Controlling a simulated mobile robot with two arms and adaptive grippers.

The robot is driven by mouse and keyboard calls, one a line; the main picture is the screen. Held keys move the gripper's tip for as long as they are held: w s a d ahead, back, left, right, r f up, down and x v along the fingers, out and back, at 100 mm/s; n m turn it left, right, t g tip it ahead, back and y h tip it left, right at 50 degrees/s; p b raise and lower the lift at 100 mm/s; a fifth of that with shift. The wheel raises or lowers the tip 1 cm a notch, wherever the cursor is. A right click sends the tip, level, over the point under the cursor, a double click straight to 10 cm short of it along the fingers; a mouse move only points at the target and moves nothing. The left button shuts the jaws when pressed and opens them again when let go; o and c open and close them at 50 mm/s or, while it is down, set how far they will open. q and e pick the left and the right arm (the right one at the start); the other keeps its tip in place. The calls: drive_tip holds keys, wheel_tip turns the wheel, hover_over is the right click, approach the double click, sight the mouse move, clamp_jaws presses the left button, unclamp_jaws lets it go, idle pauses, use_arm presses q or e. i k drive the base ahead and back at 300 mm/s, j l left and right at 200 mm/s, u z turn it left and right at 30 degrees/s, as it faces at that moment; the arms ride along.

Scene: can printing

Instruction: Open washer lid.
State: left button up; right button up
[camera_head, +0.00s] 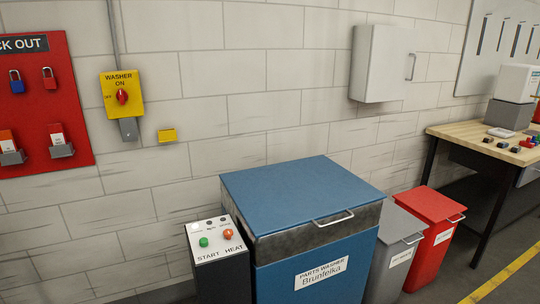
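The parts washer (310,282) is a blue box with a grey metal band (275,243) around its upper part, standing against the wall in the lower middle. Its flat blue lid (295,190) is down. A silver bar handle (334,218) sticks out at the front right edge of the lid. A label on the front reads "PARTS WASHER Brunfelka". Neither of my grippers shows in the head view.
A control box (217,262) with green and red buttons stands left of the washer. A grey bin (392,260) and a red bin (428,225) stand to the right. A yellow switch (122,95), a lockout board (40,110) and a white cabinet (381,64) hang on the wall. A wooden workbench (470,134) is at right.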

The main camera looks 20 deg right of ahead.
sight(276, 197)
drive_tip(key=i+l+z, duration=0.15)
drive_tip(key=l+z, duration=0.3)
drive_tip(key=i+l+z, duration=0.25)
drive_tip(key=z, duration=0.2)
drive_tip(key=i+l+z, duration=0.3)
drive_tip(key=z, duration=0.15)
drive_tip(key=i+l+z, duration=0.25)
drive_tip(key=z, duration=0.2)
drive_tip(key=i+z, duration=0.35)
drive_tip(key=i, duration=1.25)
drive_tip(key=i+u, duration=0.1)
drive_tip(key=i, duration=0.5)
drive_tip(key=i+l+u, duration=0.15)
drive_tip(key=i, duration=0.4)
drive_tip(key=i+l+u, duration=0.1)
drive_tip(key=i, duration=0.5)
drive_tip(key=l, duration=0.1)
